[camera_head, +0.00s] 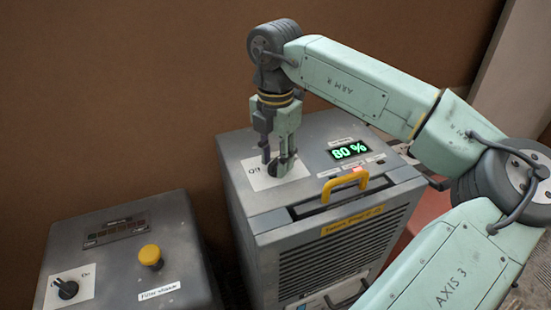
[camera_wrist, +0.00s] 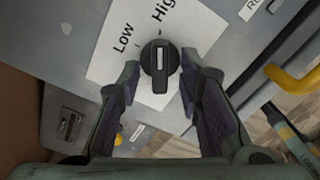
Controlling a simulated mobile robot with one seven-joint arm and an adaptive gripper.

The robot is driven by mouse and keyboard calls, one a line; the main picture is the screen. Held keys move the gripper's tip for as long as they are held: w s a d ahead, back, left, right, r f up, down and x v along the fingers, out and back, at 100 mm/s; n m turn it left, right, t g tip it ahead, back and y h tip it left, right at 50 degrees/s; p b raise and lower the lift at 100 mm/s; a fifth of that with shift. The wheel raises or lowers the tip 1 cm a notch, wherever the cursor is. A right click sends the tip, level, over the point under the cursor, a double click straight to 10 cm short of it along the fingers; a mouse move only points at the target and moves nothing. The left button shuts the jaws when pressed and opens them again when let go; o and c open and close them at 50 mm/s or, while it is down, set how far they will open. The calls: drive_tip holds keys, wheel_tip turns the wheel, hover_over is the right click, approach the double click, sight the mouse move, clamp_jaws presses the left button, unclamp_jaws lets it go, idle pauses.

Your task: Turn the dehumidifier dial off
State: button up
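The dehumidifier (camera_head: 330,235) is a grey box with a green display (camera_head: 348,151) reading 80 % on top. Its black dial (camera_wrist: 160,66) has a pale line and sits on a white label plate (camera_wrist: 112,72). "Low" and "High" are readable near the dial's upper side in the wrist view; the rest of the plate is partly hidden by my fingers. My gripper (camera_head: 275,160) points down over the dial (camera_head: 281,167). In the wrist view its fingers (camera_wrist: 160,68) stand apart, one on each side of the dial. I cannot tell whether they touch it.
A second grey machine (camera_head: 180,225) at the lower left has its own black dial (camera_head: 67,289) and a yellow button (camera_head: 150,255). A yellow handle (camera_head: 345,184) rises at the dehumidifier's front edge, close to my gripper. A brown wall (camera_head: 110,110) stands behind.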

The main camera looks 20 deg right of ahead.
drive_tip(key=shift+c, duration=0.6)
clamp_jaws()
drive_tip(key=shift+n+b, duration=0.3)
drive_tip(key=shift+b, duration=0.05)
drive_tip(key=shift+f+n+b, duration=0.1)
drive_tip(key=shift+n+b, duration=0.4)
drive_tip(key=shift+n, duration=0.1)
drive_tip(key=n+b, duration=0.1)
drive_tip(key=n, duration=0.1)
drive_tip(key=shift+n, duration=0.3)
drive_tip(key=n+b, duration=0.2)
drive_tip(key=n, duration=0.4)
drive_tip(key=shift+s+d, duration=0.1)
drive_tip(key=shift+d, duration=0.05)
drive_tip(key=n+b, duration=0.1)
drive_tip(key=n, duration=0.5)
drive_tip(key=shift+d+n, duration=0.15)
drive_tip(key=shift+n, duration=0.25)
drive_tip(key=n, duration=0.6)
drive_tip(key=shift+d+n, duration=0.1)
drive_tip(key=shift+n, duration=0.3)
